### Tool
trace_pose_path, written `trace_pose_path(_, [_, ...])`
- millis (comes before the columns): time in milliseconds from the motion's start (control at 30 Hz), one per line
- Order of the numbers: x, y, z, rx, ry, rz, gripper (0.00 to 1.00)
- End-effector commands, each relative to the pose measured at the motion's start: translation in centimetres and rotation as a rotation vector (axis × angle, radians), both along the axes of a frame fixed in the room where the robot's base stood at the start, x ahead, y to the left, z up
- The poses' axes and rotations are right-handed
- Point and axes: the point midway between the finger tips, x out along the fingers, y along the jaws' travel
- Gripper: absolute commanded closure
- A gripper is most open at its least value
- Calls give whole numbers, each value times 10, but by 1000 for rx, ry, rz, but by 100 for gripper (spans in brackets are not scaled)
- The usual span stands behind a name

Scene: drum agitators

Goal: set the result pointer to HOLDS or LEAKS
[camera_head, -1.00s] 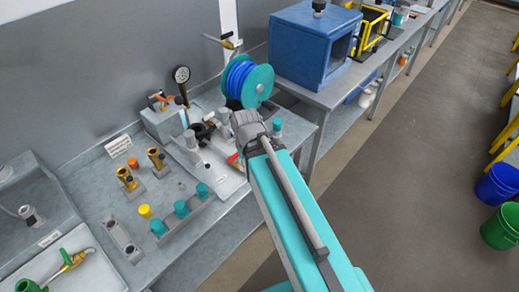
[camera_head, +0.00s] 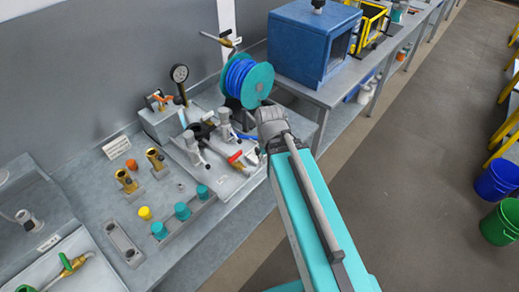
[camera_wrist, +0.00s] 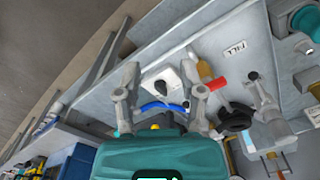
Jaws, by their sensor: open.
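A small white block with a dark pointer-like knob (camera_wrist: 161,87) lies between my fingers in the wrist view. It may be the result pointer; I cannot read HOLDS or LEAKS on it. My gripper (camera_wrist: 164,82) is open, with one finger on each side of this block. Nothing is held, and I cannot tell whether a finger touches it. In the head view my gripper's fingers are hidden behind the wrist, at the right edge of the fixture plate (camera_head: 228,184).
A red-handled valve (camera_wrist: 217,84) is close beside my right finger, with a black ring (camera_wrist: 236,117) and grey clamp (camera_wrist: 265,98) beyond. A blue hose reel (camera_head: 245,82) and pressure gauge (camera_head: 180,73) stand behind. Teal caps (camera_head: 182,211) sit at the front left.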

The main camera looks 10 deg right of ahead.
Motion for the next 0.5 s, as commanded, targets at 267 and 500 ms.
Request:
trace_pose_path(267, [8, 0, 1, 0, 0, 23, 49])
trace_pose_path(500, [58, -5, 5, 0, 0, 185, 49])
